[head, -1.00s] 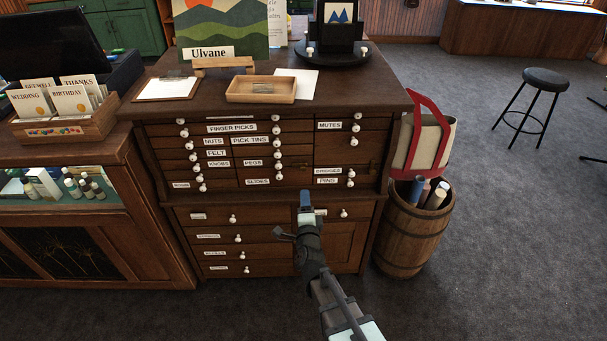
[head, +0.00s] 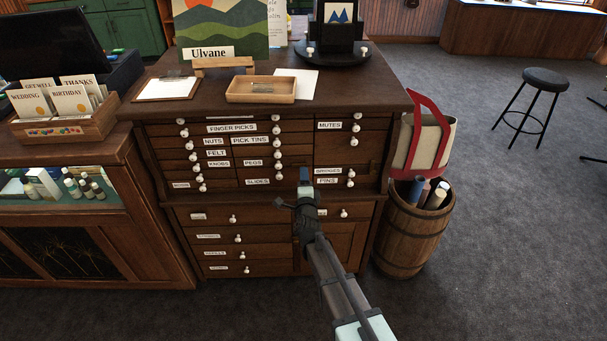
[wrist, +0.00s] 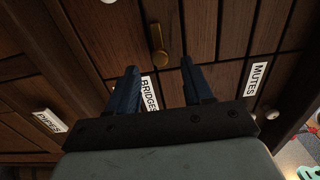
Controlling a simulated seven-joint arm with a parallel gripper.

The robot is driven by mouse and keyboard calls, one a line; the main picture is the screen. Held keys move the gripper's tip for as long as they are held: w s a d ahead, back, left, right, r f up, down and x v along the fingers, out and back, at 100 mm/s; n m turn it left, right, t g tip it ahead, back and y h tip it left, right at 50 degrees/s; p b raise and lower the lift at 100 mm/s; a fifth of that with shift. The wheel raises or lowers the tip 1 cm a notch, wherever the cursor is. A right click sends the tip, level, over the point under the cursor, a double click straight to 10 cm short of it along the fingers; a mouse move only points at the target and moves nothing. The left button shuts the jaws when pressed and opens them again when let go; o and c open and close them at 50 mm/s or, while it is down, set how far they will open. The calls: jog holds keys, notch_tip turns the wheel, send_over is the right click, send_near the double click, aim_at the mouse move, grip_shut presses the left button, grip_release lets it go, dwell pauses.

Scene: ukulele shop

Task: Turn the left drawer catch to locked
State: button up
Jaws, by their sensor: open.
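A small brass catch (wrist: 158,45) shows on the dark wooden drawer front in the wrist view. Its long arm lies nearly upright in that picture, its lower end towards the gap between my fingers. My gripper (wrist: 160,80) is open and empty, with one blue finger on each side of that gap. The catch appears beyond the fingertips, and I see no contact. In the head view my gripper (head: 304,178) is in front of the middle of the drawer cabinet (head: 235,205). I cannot make out the catch clearly there.
White knobs (head: 276,118) stick out from the drawers. A "BRIDGES" label (wrist: 149,93) and a "MUTES" label (wrist: 257,78) lie near my fingers. A wooden barrel (head: 412,235) with rolls and a red-handled bag stands right of the cabinet. The floor in front is clear.

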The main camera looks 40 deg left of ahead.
jog(key=x, duration=0.3)
jog(key=shift+w+a, duration=0.1)
jog(key=shift+c, duration=0.3)
grip_shut()
